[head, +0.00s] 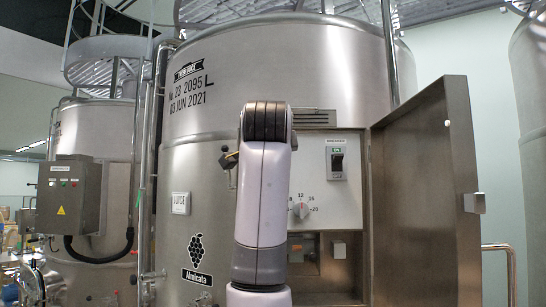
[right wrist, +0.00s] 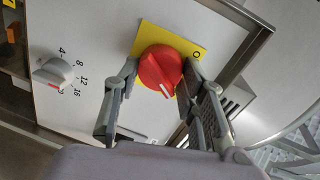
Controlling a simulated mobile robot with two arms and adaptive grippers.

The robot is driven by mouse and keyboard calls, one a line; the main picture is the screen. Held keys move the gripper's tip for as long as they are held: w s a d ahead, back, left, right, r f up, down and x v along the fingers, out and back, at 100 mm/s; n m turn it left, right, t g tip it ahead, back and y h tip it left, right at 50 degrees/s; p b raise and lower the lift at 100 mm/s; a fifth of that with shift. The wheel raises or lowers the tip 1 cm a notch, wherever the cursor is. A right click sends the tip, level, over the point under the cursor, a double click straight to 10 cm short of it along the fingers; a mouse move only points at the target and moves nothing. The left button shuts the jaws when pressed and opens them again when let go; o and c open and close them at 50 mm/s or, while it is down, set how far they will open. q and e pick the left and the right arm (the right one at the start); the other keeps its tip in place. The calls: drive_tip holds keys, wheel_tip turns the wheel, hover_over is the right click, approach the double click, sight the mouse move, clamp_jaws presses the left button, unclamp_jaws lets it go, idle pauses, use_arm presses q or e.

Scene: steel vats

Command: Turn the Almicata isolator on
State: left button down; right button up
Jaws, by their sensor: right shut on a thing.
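The Almicata isolator is a red rotary knob (right wrist: 160,68) on a yellow square plate (right wrist: 146,36) in the right wrist view. A black O is printed at the plate's right corner. The knob's white line points toward the picture's lower right, away from the O. My right gripper (right wrist: 161,76) has one finger on each side of the knob and is shut on it. In the head view my right arm stands in front of the Almicata vat (head: 200,130) and hides the knob and gripper. My left gripper is not in view.
The vat's panel (head: 319,234) has a grey dial (head: 302,210) and a small labelled switch (head: 337,163). The dial also shows in the right wrist view (right wrist: 55,72). The cabinet door (head: 425,195) stands open at the right. A grey control box (head: 70,193) hangs at left.

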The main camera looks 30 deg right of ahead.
drive_tip(key=shift+m, duration=0.9)
drive_tip(key=shift+y, duration=0.3)
drive_tip(key=o, duration=1.2)
drive_tip(key=shift+d, duration=0.1)
drive_tip(key=shift+c, duration=0.2)
drive_tip(key=shift+s, duration=0.1)
drive_tip(key=v, duration=1.2)
drive_tip(key=shift+f, duration=0.25)
